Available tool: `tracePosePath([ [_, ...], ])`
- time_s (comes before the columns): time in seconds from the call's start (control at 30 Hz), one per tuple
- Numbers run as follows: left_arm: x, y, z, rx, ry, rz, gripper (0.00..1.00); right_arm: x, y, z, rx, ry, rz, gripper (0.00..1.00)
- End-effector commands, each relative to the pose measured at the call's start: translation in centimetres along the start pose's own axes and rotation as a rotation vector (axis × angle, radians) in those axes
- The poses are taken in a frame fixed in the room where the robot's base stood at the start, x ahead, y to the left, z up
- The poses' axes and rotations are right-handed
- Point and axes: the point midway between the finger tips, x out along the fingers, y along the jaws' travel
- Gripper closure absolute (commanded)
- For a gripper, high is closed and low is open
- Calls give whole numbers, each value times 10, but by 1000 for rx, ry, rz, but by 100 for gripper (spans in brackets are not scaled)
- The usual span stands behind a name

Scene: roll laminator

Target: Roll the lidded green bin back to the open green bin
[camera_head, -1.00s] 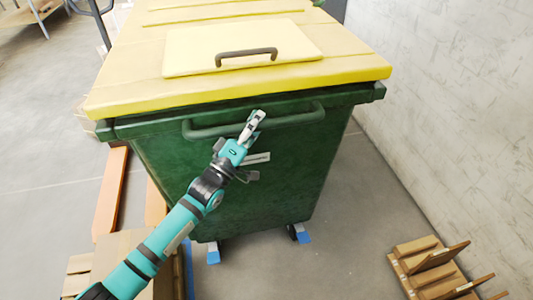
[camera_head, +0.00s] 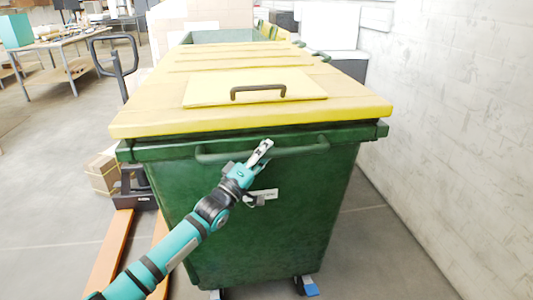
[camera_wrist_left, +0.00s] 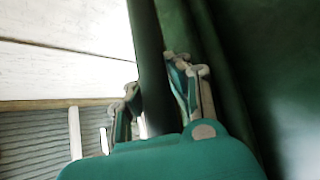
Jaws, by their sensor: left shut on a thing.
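The lidded green bin (camera_head: 290,225) stands in front of me with its yellow lid (camera_head: 150,118) closed. A dark handle (camera_head: 258,90) sits on the lid. My left gripper (camera_head: 262,150) is at the green bar handle (camera_head: 300,151) on the bin's front. In the left wrist view the fingers (camera_wrist_left: 160,95) are on either side of the dark green bar (camera_wrist_left: 147,45), shut on it. The open green bin (camera_head: 225,36) shows behind the lidded bin, partly hidden by it. My right gripper is not in view.
A pallet jack with orange forks (camera_head: 110,252) stands close on the left, a cardboard box (camera_head: 103,172) beside it. A white wall (camera_head: 450,130) runs along the right. A workbench (camera_head: 75,45) is at the far left.

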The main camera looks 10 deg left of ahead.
Motion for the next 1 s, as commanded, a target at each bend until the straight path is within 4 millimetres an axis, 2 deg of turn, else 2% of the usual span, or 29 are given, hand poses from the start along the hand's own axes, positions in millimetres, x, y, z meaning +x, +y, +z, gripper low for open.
tracePosePath([
  [0.03,-6,-14,6,-5,-11,-30,100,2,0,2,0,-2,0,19],
  [0.47,-6,-14,6,-3,-12,-30,100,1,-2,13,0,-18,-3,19],
  [0.5,-6,-14,6,-3,-12,-30,83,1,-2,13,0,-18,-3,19],
  [0.73,-6,-14,5,-2,-10,-29,53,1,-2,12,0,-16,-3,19],
  [1.0,-4,-10,3,-1,-6,-22,52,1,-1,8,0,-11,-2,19],
])
